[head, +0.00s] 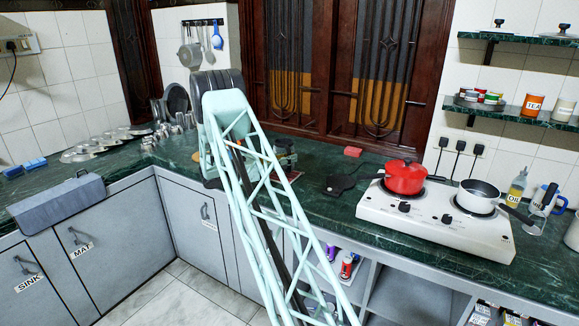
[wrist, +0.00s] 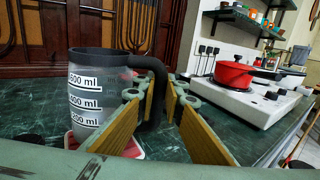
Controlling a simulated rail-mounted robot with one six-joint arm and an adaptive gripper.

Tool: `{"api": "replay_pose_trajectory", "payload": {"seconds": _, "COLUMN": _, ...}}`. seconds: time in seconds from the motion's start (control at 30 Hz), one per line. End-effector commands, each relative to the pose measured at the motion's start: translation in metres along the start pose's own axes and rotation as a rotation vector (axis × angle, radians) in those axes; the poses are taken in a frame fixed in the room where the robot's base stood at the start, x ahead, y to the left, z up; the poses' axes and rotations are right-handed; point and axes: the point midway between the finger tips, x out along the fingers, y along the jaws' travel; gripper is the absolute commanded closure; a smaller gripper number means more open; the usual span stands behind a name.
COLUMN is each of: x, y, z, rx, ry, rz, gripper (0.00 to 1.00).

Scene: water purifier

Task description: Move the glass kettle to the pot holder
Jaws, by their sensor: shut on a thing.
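The glass kettle (wrist: 95,90), a clear jug with a dark rim, white ml labels and a dark handle, stands upright at the left in the wrist view. My gripper (wrist: 157,95) has its two yellow-padded fingers on either side of the handle and is shut on it. A red and pale thing (wrist: 132,148) shows under or just behind the kettle; whether they touch is unclear. In the head view my arm hides most of the gripper and kettle. A black flat thing (head: 341,184) on the counter may be the pot holder; I cannot tell for sure.
A white stove (head: 435,222) with a red pot (head: 404,177) and a pale pan (head: 479,194) stands to the right. Metal cups and lids stand at the left corner.

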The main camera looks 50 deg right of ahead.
Motion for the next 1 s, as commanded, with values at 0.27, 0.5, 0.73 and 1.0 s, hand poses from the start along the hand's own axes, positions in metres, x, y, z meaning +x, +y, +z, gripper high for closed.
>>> {"api": "replay_pose_trajectory", "payload": {"seconds": 0.27, "x": 0.003, "y": 0.007, "z": -0.003, "rx": 0.0, "ry": -0.001, "rz": 0.0, "gripper": 1.0}}
{"api": "replay_pose_trajectory", "payload": {"seconds": 0.5, "x": 0.003, "y": 0.006, "z": -0.029, "rx": 0.0, "ry": -0.001, "rz": 0.0, "gripper": 1.0}}
{"api": "replay_pose_trajectory", "payload": {"seconds": 0.73, "x": 0.003, "y": 0.006, "z": -0.035, "rx": 0.001, "ry": -0.001, "rz": 0.0, "gripper": 1.0}}
{"api": "replay_pose_trajectory", "payload": {"seconds": 1.0, "x": 0.003, "y": 0.006, "z": -0.036, "rx": 0.001, "ry": -0.001, "rz": 0.0, "gripper": 1.0}}
